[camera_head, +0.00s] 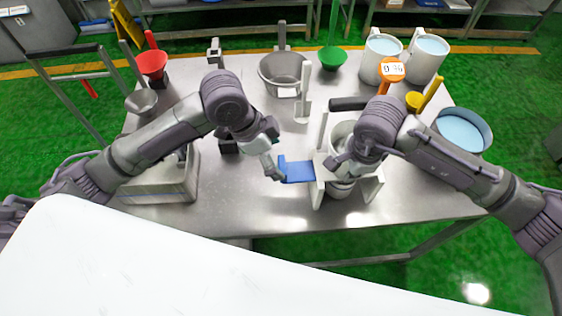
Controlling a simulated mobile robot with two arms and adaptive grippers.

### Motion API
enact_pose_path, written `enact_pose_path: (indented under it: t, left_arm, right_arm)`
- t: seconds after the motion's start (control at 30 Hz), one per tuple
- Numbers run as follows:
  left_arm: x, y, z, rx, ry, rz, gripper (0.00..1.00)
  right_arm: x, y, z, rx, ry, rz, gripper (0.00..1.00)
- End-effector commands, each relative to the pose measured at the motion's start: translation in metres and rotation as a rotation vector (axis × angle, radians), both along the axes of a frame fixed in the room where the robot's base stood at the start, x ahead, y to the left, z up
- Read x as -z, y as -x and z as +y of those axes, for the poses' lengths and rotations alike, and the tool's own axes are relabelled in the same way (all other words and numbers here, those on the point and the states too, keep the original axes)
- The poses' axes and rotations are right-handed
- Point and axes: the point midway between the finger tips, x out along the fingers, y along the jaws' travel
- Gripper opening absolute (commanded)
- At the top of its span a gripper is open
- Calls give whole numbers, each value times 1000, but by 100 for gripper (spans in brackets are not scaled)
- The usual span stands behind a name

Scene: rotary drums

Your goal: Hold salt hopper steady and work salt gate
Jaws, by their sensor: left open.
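The salt hopper (341,131) is a metal funnel in a white stand (318,190) at the front right of the table. A blue gate plate (299,172) sticks out of the stand's left side. My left gripper (277,175) is open at the left end of the blue plate, very close to it; I cannot tell whether they touch. My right gripper (341,164) is at the hopper, with its arm covering much of the hopper's right side. Its fingers are too hidden to tell whether they grip. A metal container (340,191) shows partly under the hopper.
A box-like device (160,186) sits front left, under my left arm. The front middle is clear.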

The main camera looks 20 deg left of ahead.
Motion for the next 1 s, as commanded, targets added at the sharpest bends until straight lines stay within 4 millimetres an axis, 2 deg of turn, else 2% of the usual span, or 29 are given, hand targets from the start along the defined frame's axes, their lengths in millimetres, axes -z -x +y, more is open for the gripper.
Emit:
enact_pose_path:
  t: [0.2, 0.4, 1.0]
  left_arm:
    - [-42, 7, 17, 0, -1, -5, 88]
    - [-64, 11, 25, 1, -1, -1, 88]
    - [-68, 12, 26, 1, -1, 0, 88]
  right_arm:
    - [5, 2, -2, 1, 8, 7, 0]
    - [5, 2, -2, 1, 8, 7, 0]
    - [4, 2, -2, 1, 7, 7, 0]
